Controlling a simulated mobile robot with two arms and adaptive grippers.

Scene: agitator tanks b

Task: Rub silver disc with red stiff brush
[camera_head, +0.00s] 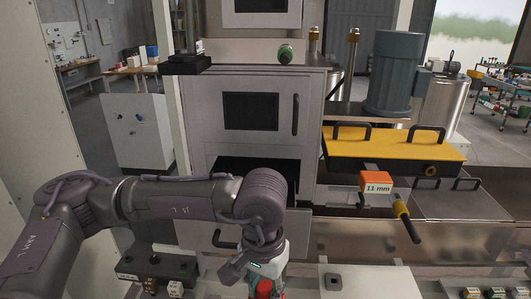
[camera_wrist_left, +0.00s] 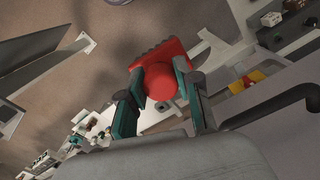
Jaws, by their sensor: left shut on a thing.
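My left gripper (camera_head: 266,290) is at the bottom middle of the head view, pointing down, with its tips cut off by the frame edge. It is shut on a red brush, whose red part (camera_head: 264,287) shows between the fingers. In the left wrist view the red brush (camera_wrist_left: 160,82) shows a round end between the two teal-and-grey fingers (camera_wrist_left: 160,72) and a wider, ridged red block behind. Its working face is hidden. I cannot make out the silver disc in either view. My right gripper is not in view.
A grey cabinet (camera_head: 228,88) with a dark open drawer space (camera_head: 255,172) stands behind my left arm. On the right are a yellow plate (camera_head: 385,147) with black handles, a grey motor (camera_head: 393,75) and an orange block (camera_head: 376,184) marked 11 mm. Small blocks (camera_head: 150,284) sit front left.

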